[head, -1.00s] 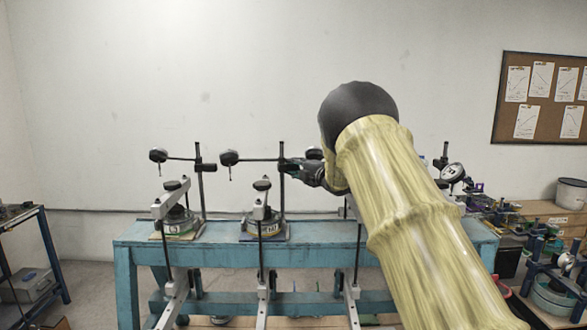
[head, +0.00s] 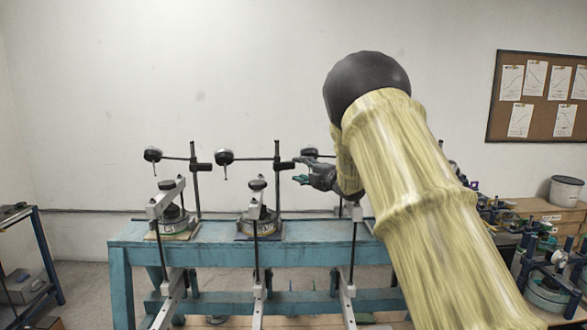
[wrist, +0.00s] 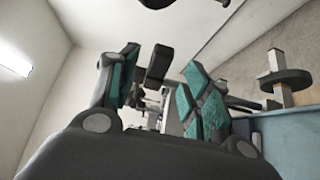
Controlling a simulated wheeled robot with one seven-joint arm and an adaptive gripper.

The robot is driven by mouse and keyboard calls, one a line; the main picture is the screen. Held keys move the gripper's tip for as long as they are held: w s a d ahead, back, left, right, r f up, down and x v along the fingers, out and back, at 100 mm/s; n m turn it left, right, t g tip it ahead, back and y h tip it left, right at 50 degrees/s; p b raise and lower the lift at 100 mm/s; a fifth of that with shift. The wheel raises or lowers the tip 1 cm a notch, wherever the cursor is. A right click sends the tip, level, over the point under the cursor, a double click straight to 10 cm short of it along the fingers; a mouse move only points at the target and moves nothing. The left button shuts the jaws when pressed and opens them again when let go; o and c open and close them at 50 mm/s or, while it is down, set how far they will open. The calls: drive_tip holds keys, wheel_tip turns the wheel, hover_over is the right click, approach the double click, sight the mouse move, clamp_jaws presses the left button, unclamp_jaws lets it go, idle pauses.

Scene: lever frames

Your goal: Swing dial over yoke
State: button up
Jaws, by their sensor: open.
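Several dials on upright stands line the blue bench. The left dial (head: 152,155) and middle dial (head: 224,157) sit at the left ends of their rods, left of the left yoke (head: 165,197) and the middle yoke (head: 256,206). A third dial (head: 310,153) shows just above my gripper (head: 300,170); its stand and most of its yoke are hidden by my arm. My gripper is open, right of the middle post. In the wrist view a dark block (wrist: 157,66) appears between the open fingers; I cannot tell whether it is touched.
The blue bench (head: 200,258) carries the frames, with lever bars hanging at its front. The middle stand's post (head: 277,180) is close left of my fingers. A blue rack (head: 38,250) stands at left. More equipment (head: 548,290) stands at right.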

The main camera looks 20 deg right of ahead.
drive_tip(key=shift+v, duration=2.45)
